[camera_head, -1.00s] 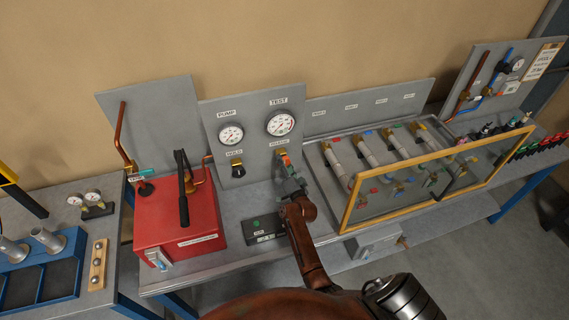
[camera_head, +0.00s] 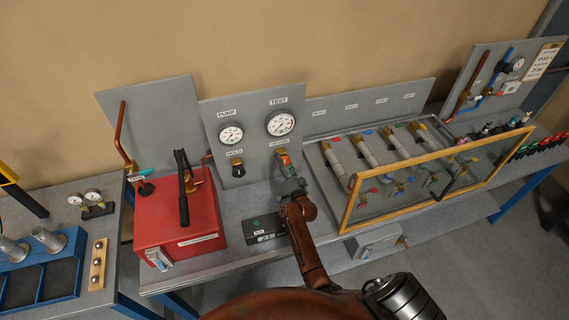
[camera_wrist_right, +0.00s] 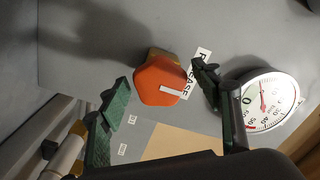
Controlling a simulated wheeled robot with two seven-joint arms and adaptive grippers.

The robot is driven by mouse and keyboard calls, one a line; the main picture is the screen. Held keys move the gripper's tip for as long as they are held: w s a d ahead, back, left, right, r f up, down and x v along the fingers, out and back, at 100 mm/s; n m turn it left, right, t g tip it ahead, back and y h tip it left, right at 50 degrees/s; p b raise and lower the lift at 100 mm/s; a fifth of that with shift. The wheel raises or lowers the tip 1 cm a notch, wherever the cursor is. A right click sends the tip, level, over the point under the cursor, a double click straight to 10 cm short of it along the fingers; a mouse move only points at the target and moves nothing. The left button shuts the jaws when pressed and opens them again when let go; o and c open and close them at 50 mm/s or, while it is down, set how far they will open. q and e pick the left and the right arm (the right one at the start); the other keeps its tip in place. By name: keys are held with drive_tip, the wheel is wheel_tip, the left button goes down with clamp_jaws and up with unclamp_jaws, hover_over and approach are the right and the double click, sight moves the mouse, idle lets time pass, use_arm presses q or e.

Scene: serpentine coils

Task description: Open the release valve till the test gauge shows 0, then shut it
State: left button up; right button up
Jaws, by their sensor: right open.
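In the head view the knob (camera_head: 282,154) sits under the test gauge (camera_head: 281,123), partly hidden by my right gripper. My right gripper (camera_wrist_right: 160,90) is open, with one green finger on each side of the knob; gaps show between fingers and knob. The test gauge (camera_wrist_right: 268,101) shows at the right of the wrist view; its needle appears to stand off the 0 mark, but the exact reading is too small to tell. My left gripper is out of view.
The pump gauge (camera_head: 231,133) and a black hold knob (camera_head: 237,167) are left of the valve. A red pump box (camera_head: 180,225) with a black lever stands further left. A yellow-framed clear guard (camera_head: 400,200) over pipes stands close on the right.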

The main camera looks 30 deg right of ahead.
drive_tip(key=shift+s, duration=0.1)
drive_tip(key=v, duration=0.7)
drive_tip(key=shift+s+a, duration=0.1)
drive_tip(key=shift+s, duration=0.1)
idle(0.3)
